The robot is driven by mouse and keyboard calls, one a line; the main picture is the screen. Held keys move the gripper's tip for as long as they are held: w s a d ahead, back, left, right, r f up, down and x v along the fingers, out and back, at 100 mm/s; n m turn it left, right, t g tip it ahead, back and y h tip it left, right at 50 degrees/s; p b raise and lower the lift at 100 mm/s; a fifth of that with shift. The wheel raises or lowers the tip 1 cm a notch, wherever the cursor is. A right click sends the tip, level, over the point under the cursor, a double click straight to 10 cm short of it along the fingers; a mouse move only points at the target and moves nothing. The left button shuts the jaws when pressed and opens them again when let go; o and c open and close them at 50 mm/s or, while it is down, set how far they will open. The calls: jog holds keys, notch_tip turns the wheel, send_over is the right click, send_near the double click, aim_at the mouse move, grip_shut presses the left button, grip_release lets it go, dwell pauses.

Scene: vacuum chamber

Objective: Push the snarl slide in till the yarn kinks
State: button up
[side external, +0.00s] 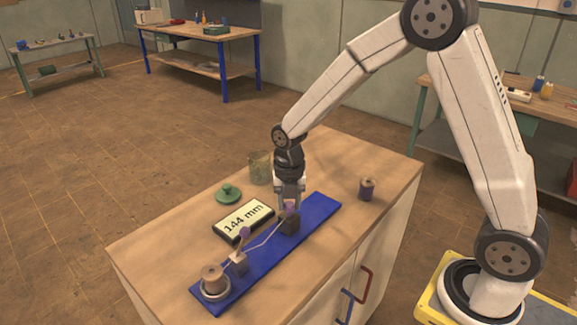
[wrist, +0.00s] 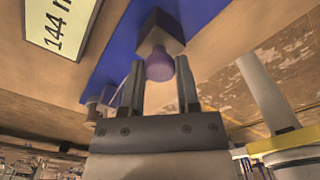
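A long blue board (side external: 266,252) lies on the wooden cabinet top. Near its far end sits a dark block with a purple knob, apparently the snarl slide (side external: 290,224). It also shows in the wrist view (wrist: 162,28). My gripper (side external: 289,205) points down over the slide. In the wrist view my gripper (wrist: 160,75) is open, the purple knob (wrist: 159,66) showing between its fingertips with gaps on both sides. I see no clear kink in the yarn.
A display reading 144 mm (side external: 244,220) lies beside the board. A tan spool (side external: 212,278) sits on a round metal base at the near end. A green lidded piece (side external: 228,194), a greenish cup (side external: 260,168) and a purple spool (side external: 367,189) stand on the top.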

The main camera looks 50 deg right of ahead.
grip_shut()
dwell(1.1)
